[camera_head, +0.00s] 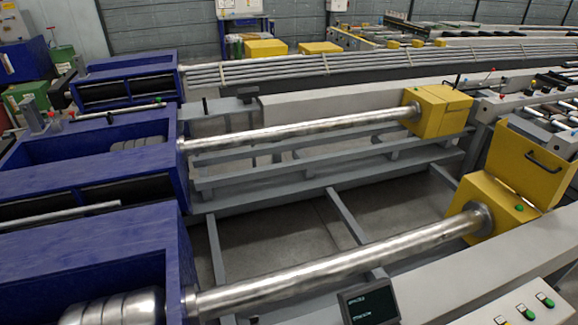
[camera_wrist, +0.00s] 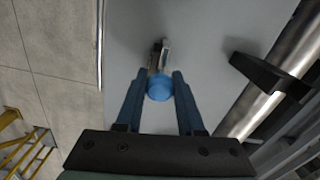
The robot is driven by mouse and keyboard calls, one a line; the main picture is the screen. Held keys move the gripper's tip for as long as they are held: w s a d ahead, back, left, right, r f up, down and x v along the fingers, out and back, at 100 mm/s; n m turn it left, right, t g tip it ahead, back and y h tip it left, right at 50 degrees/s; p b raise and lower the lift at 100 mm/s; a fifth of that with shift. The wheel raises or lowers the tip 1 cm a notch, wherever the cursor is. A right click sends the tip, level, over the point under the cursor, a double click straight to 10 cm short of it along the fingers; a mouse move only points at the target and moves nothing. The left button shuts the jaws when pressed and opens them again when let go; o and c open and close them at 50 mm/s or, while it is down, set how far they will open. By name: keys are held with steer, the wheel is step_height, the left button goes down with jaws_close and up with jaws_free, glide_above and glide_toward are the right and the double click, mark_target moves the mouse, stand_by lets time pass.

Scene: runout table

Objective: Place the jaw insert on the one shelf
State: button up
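My gripper (camera_wrist: 161,74) shows in the wrist view as two blue fingers over a pale grey flat surface (camera_wrist: 205,25). The fingers stand apart, with a small round blue piece (camera_wrist: 159,88) between them. A small grey metal part (camera_wrist: 158,56) adjoins its far end. I cannot tell whether the fingers touch the blue piece, or whether it is the jaw insert. I cannot make out the jaw insert for certain in either view. No shelf can be picked out for certain. My gripper is not in the head view.
Blue machine housings (camera_head: 88,240) stand at left. Two shiny rollers (camera_head: 335,265) run to yellow blocks (camera_head: 440,111) at right. A small dark display (camera_head: 369,304) stands at the front. In the wrist view, a dark bracket (camera_wrist: 268,72) lies right of my fingers, and tiled floor lies left.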

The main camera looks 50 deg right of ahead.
steer(key=o, duration=0.4)
steer(key=shift+o, duration=0.2)
step_height(320, 180, up, 12)
steer(key=shift+r, duration=0.2)
